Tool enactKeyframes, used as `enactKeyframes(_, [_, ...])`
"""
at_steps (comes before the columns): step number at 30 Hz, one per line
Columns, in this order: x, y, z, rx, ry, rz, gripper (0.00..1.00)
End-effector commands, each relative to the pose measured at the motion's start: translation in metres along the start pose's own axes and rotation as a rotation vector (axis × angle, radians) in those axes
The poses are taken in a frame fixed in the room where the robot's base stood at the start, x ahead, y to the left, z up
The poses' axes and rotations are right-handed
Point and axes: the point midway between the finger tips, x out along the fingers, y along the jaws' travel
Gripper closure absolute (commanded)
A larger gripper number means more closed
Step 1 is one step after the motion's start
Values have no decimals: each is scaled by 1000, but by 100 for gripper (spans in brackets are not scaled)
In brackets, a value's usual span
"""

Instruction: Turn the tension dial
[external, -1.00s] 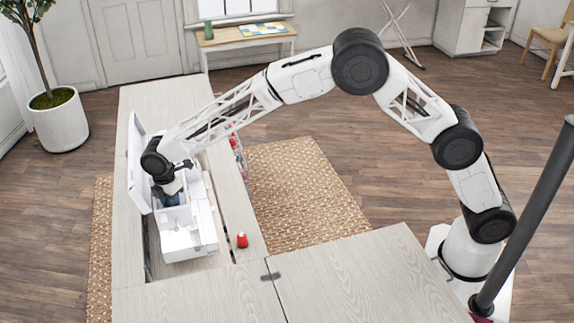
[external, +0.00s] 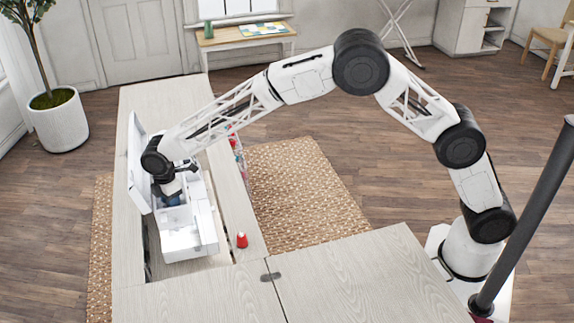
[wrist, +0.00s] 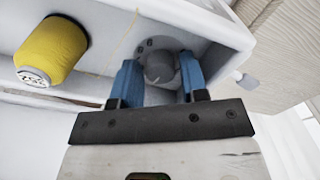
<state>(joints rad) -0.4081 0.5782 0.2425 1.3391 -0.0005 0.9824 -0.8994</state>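The tension dial (wrist: 160,68) is a grey round knob on the white sewing machine, at upper middle in the wrist view. Dark marks show on the machine beside it. My gripper (wrist: 160,66) has blue fingers, one on each side of the dial. The fingers are apart, with a visible gap at the right finger; contact at the left finger is unclear. In the external view my gripper (external: 171,198) reaches down at the white sewing machine (external: 190,240), and the dial is hidden there.
A yellow thread spool (wrist: 52,50) stands at the left in the wrist view. A small white knob (wrist: 245,81) sticks out at the right. The machine is set in a pale wooden cabinet (external: 150,95). A small red object (external: 242,240) sits on the cabinet near the machine.

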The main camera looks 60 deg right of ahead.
Motion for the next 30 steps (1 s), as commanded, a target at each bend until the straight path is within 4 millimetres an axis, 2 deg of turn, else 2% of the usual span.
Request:
enactKeyframes(16, [0,0,-1,-43,1,0,60])
enactKeyframes(30, [1,0,-1,-298,1,0,60])
